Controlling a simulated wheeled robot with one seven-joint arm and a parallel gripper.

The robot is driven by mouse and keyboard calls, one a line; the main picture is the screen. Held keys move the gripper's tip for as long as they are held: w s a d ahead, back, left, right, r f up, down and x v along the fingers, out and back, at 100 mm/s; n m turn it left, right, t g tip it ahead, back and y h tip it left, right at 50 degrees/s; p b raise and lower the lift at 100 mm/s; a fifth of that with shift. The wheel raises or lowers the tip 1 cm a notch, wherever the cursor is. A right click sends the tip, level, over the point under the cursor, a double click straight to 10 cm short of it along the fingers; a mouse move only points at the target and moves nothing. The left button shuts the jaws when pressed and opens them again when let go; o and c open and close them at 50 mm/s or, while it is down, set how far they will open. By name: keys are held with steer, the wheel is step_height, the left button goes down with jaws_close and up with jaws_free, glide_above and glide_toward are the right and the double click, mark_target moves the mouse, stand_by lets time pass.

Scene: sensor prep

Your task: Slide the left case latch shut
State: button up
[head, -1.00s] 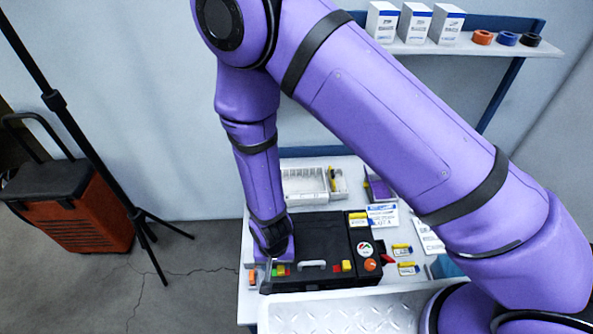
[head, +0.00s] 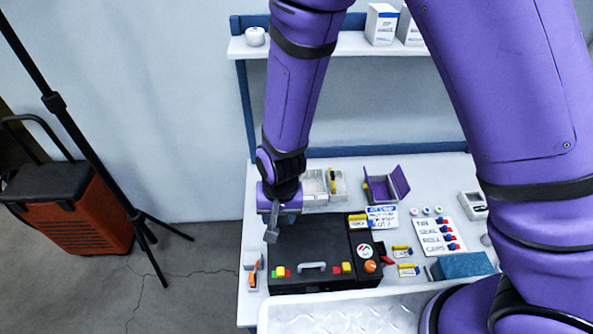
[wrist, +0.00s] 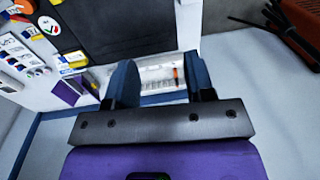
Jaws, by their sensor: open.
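The black case (head: 308,238) lies shut on the table, with a grey handle (head: 312,267) on its front. The left case latch (head: 280,272) is a small yellow piece by green and red marks, left of the handle. Its exact position is too small to tell. The right latch (head: 346,268) is yellow beside a red mark. My gripper (head: 271,236) is raised above the case's left rear edge, apart from the latch. In the wrist view, my gripper (wrist: 160,82) has its two blue fingers apart, with nothing between them. The case (wrist: 105,22) shows there at the top, latches out of frame.
A white parts tray (head: 315,186) and an open purple box (head: 385,188) stand behind the case. A panel with an orange knob (head: 370,266) adjoins its right side. Small orange-and-white items (head: 252,270) sit at its left. A shelf (head: 345,44) hangs behind.

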steer(key=w+d+r, duration=0.3)
steer(key=d+r, duration=0.1)
steer(key=r, duration=0.6)
steer(key=shift+w+d+t+y, duration=0.2)
steer(key=shift+w+t+y, duration=0.1)
steer(key=shift+y, duration=0.1)
steer(key=shift+f, duration=0.1)
steer(key=h, duration=0.2)
glide_toward(280, 268)
steer(key=shift+g, duration=0.4)
steer(key=shift+w+d+f, duration=0.1)
steer(key=shift+w+f, duration=0.05)
steer(key=shift+f, duration=2.2)
steer(key=shift+w+d+f, duration=0.1)
steer(key=shift+w+f, duration=0.05)
steer(key=shift+f, duration=2.25)
